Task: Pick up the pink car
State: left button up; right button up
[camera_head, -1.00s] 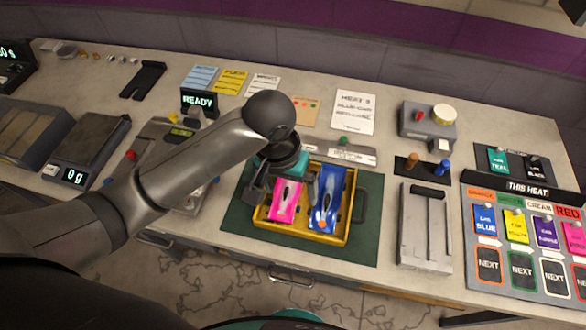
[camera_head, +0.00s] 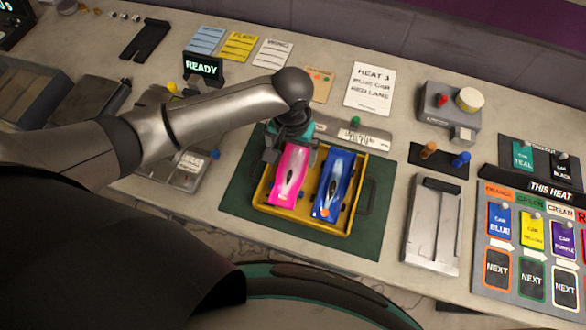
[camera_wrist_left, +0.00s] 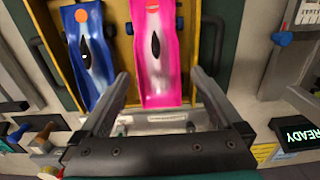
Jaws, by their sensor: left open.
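The pink car (camera_head: 290,177) lies in the left half of a yellow tray (camera_head: 305,227), beside the blue car (camera_head: 334,183). My left gripper (camera_head: 280,152) is over the far end of the pink car in the head view. In the left wrist view, its open fingers (camera_wrist_left: 160,75) are spread to either side of the pink car (camera_wrist_left: 155,55), with a finger also near the blue car (camera_wrist_left: 90,50). I cannot tell whether the fingers touch the car. The gripper hides part of the tray's far left corner. My right gripper is not in view.
The tray stands on a green mat (camera_head: 370,235). A grey slotted block (camera_head: 433,225) and a card board (camera_head: 525,255) are to the right. A READY display (camera_head: 202,68) and a heat card (camera_head: 370,88) stand behind. Bare table shows right of the mat.

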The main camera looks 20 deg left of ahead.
aim_at(293, 165)
pick_arm(q)
jog(key=shift+s+d+f+b, duration=0.15)
jog(key=shift+f+b, duration=0.15)
jog(key=shift+f, duration=2.35)
jog(key=shift+c, duration=0.4)
jog(key=c, duration=1.2)
jog(key=shift+c, duration=0.2)
jog(key=shift+r, duration=0.2)
